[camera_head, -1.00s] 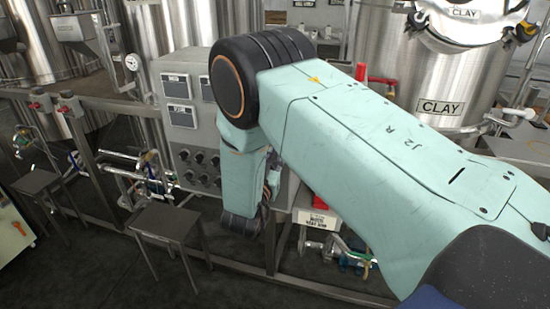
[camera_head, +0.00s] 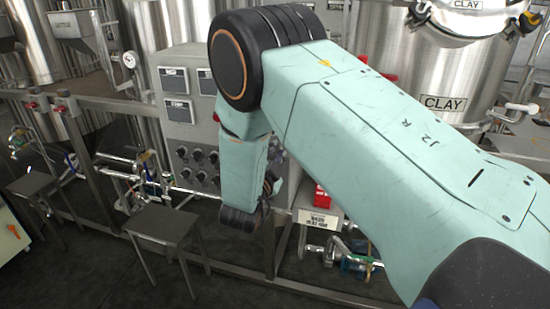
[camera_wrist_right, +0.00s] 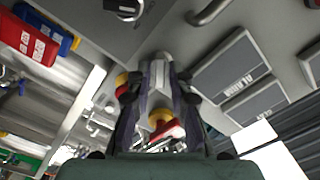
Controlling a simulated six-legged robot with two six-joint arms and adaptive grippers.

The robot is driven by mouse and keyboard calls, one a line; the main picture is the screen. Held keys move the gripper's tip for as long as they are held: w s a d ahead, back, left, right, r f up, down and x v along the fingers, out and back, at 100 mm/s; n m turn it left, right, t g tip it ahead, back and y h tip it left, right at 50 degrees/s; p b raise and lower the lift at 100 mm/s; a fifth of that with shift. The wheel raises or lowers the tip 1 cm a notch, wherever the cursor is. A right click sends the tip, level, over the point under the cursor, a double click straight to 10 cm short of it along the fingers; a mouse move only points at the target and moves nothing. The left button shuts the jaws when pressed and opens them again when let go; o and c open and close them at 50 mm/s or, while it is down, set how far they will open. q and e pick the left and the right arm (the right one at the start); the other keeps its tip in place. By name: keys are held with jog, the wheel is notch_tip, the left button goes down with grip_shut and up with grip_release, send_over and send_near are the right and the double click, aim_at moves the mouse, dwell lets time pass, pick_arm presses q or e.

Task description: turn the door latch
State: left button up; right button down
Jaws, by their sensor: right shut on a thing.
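The door latch (camera_wrist_right: 158,72) shows in the right wrist view as a grey metal handle on a grey panel. My right gripper (camera_wrist_right: 155,88) has its dark fingers on either side of the latch and is shut on it. In the head view the grey control cabinet (camera_head: 180,134) carries displays and several dark knobs. My right arm covers the cabinet's right part, so the latch and the fingertips are hidden there. My left gripper is in neither view.
Stools (camera_head: 163,222) and a pipe rail stand in front of the cabinet at the left. Steel tanks, one labelled CLAY (camera_head: 444,103), stand behind.

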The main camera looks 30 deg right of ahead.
jog(key=m+b, duration=0.2)
jog(key=m, duration=0.2)
jog(key=shift+f+m, duration=0.1)
jog(key=shift+m, duration=0.2)
jog(key=shift+m+b, duration=1.3)
jog(key=shift+m, duration=0.5)
jog(key=c, duration=1.4)
grip_release()
jog(key=shift+c, duration=0.2)
